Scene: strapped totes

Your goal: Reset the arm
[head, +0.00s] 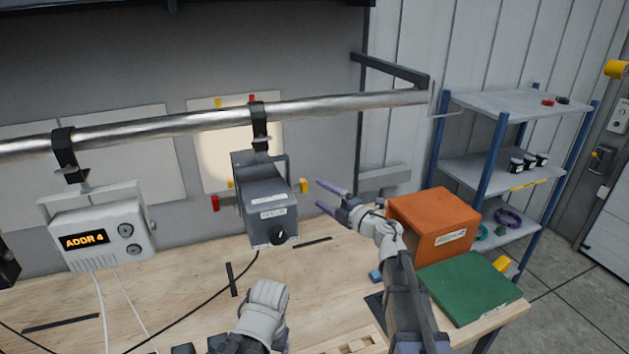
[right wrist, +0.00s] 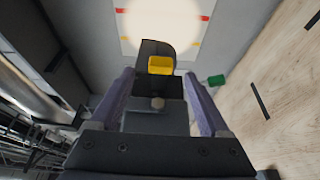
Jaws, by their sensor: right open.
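My right gripper (head: 322,196) is open and empty, with its two purple fingers apart and pointing left. Its fingertips are just right of the yellow tab (head: 303,185) on the side of a hanging grey box (head: 267,211), apart from it. In the right wrist view the open fingers (right wrist: 158,88) show on both sides of a dark part, with a yellow block (right wrist: 160,65) beyond, between them. Whether that dark part is the box or my own gripper, I cannot tell. A white arm link of mine shows at the bottom of the head view; my left gripper's fingers do not show.
An orange box (head: 436,218) and a green panel (head: 470,287) are on the wooden bench (head: 190,285) at right. A steel pipe (head: 190,123) crosses above, with a white ADDR 4 unit (head: 102,232) hung from it. A shelf rack (head: 505,165) stands behind at right.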

